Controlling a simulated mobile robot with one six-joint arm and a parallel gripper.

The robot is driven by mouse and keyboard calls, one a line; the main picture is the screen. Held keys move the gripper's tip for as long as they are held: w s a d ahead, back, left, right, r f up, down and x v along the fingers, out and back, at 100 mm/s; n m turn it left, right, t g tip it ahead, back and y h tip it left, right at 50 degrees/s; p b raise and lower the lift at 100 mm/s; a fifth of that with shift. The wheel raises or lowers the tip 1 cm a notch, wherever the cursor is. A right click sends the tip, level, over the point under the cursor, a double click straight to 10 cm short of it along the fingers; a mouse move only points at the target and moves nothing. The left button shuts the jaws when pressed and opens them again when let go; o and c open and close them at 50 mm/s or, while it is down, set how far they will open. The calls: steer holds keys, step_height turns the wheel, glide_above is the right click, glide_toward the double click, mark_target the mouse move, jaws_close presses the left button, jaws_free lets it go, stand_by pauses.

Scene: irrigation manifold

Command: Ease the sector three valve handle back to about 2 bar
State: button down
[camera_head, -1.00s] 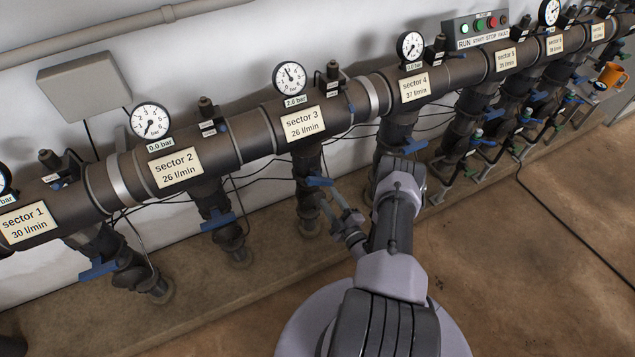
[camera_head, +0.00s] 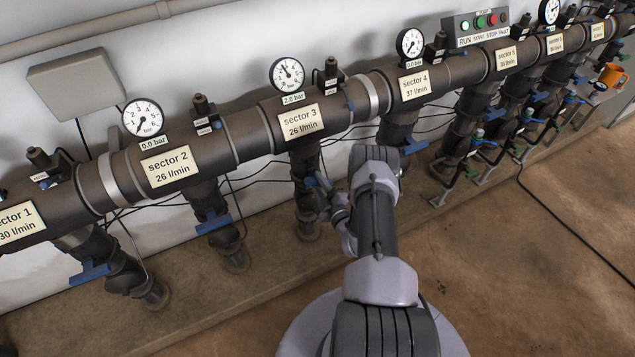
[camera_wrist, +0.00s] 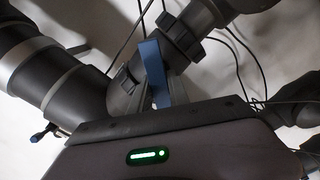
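The sector three valve handle (camera_head: 312,182) is a blue lever on the pipe below the sector 3 label (camera_head: 299,121). My gripper (camera_head: 324,192) is at this handle and partly covers it. In the wrist view, the blue handle (camera_wrist: 152,62) stands upright just in front of my gripper (camera_wrist: 158,92), in line with the fingers. I cannot tell whether the fingers are closed on it. The sector 3 gauge (camera_head: 286,75) has a small readout (camera_head: 293,99) that looks like 2.6 bar.
The sector 2 handle (camera_head: 213,223) is to the left, and the sector 4 handle (camera_head: 413,147) is to the right behind my arm. Thin black cables hang along the wall. An orange mug (camera_head: 611,75) stands far right.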

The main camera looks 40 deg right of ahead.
steer(key=shift+n, duration=0.4)
steer(key=c, duration=1.3)
jaws_free()
steer(key=shift+s, duration=0.1)
steer(key=p+v, duration=0.6)
steer(key=v, duration=1.1)
steer(key=shift+s+a, duration=0.1)
steer(key=shift+a, duration=0.05)
stand_by(0.5)
